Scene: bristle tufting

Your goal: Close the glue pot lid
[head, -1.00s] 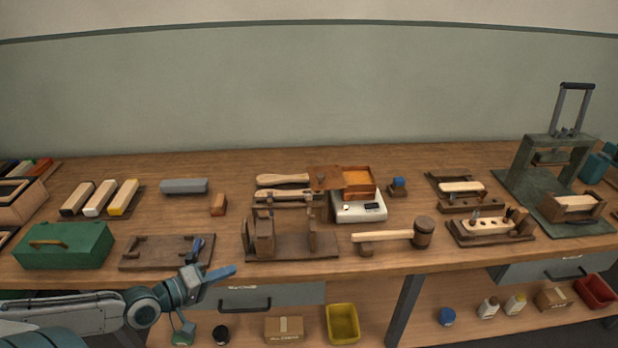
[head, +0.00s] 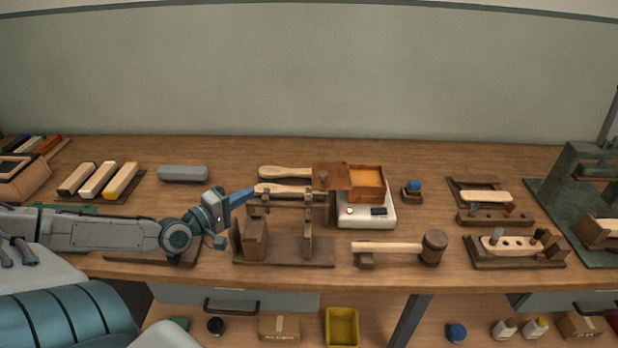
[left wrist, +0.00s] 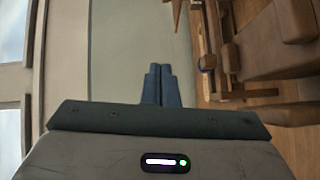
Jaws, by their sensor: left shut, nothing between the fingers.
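The glue pot (head: 368,184) is an orange-brown square box on a white base unit (head: 366,217), right of the bench's middle in the head view. Its top is open. Its brown lid (head: 330,176), with a small round knob, sticks out to the left of the pot. My left gripper (head: 250,193) is left of the lid, apart from it, near the brush handles. Its blue fingers are shut and empty, also in the left wrist view (left wrist: 160,84). A brown pointed piece (left wrist: 177,12) at the top there may be the lid; I cannot tell. My right gripper is out of view.
A mallet (head: 400,247) lies in front of the pot. A small blue-topped block (head: 413,190) stands to its right. The space above the bench is free.

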